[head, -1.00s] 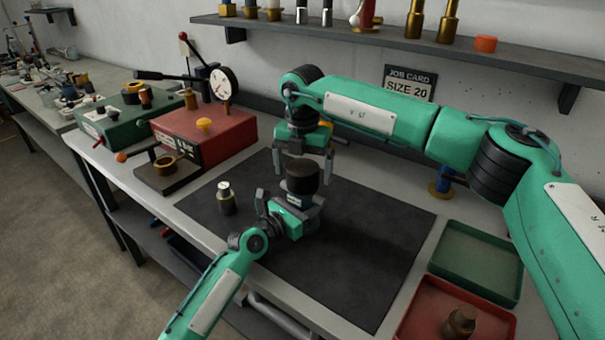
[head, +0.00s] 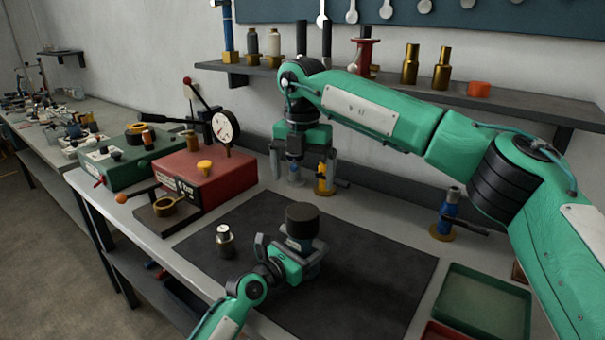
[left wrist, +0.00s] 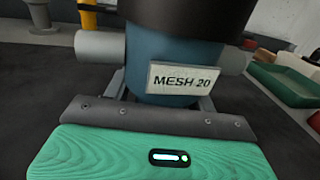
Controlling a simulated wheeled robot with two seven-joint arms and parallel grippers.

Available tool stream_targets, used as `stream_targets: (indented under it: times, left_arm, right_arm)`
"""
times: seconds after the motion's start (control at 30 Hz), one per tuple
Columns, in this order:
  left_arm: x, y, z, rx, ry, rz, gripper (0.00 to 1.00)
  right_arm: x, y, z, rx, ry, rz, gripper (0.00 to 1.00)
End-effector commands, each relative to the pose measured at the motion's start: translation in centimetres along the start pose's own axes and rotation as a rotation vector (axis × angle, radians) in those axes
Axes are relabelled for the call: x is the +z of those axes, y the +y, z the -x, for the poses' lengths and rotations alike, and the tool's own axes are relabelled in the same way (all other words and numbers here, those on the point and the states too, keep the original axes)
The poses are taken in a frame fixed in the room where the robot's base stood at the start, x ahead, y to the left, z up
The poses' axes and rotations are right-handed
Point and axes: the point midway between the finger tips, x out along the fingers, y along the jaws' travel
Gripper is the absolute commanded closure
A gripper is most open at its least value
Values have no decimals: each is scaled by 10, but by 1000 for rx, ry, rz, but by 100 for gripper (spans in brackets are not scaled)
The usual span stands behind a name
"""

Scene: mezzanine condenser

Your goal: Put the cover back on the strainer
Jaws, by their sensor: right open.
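The strainer (head: 300,243) is upright over the dark mat, with a blue body, a "MESH 20" label and grey side stubs. It also shows close up in the left wrist view (left wrist: 165,65). A dark round cap, apparently the cover (head: 302,219), sits on its top; its upper part is cut off in the left wrist view. My left gripper (head: 290,252) is around the strainer body, its jaws closed on it. My right gripper (head: 303,170) is open, pointing down behind the strainer and apart from it. I see nothing held between its fingers.
A small metal-capped bottle (head: 225,241) stands left of the strainer on the mat (head: 375,270). A yellow fitting (head: 322,180) is close by my right gripper. A red gauge box (head: 190,172) is at left; a green tray (head: 483,305) is at right. The mat's right side is clear.

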Motion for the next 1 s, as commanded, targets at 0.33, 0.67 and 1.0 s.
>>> stream_targets:
  times: [0.33,0.67,1.0]
  left_arm:
    - [0,0,1,0,0,0,33]
    - [-2,0,45,1,1,2,33]
    - [-1,0,116,1,2,-1,33]
  right_arm:
    - [0,0,0,0,0,0,4]
    - [0,0,1,0,0,0,4]
    - [0,0,-1,0,0,0,4]
